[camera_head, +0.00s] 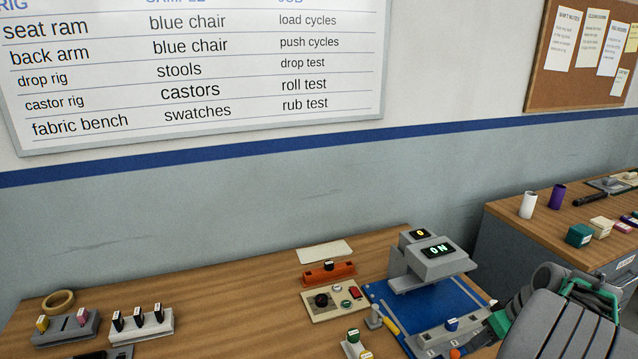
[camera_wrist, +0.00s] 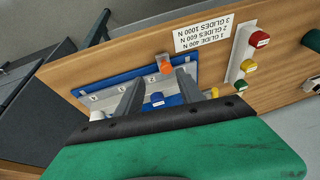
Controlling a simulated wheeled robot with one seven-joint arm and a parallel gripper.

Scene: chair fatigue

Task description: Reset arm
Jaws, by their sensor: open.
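My arm (camera_head: 560,325) shows as grey and green parts at the lower right of the head view, over the table's right end. In the wrist view my gripper (camera_wrist: 160,82) has its two grey fingers apart, with nothing held between them. Below them there is a blue plate (camera_wrist: 118,85) with a grey strip, an orange knob (camera_wrist: 165,66) and a blue knob (camera_wrist: 157,98). The head view shows the same blue plate (camera_head: 463,297) under a grey test rig (camera_head: 433,262) with a lit "ON" display. I cannot make out the fingers in the head view.
A control panel (camera_head: 335,300), an orange block (camera_head: 328,273) and racks of small labelled pieces (camera_head: 140,323) sit on the wooden table. A side cabinet (camera_head: 530,238) holds cylinders and boxes. In the wrist view, a load card (camera_wrist: 203,34) lies beside a red-yellow-green button strip (camera_wrist: 242,50).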

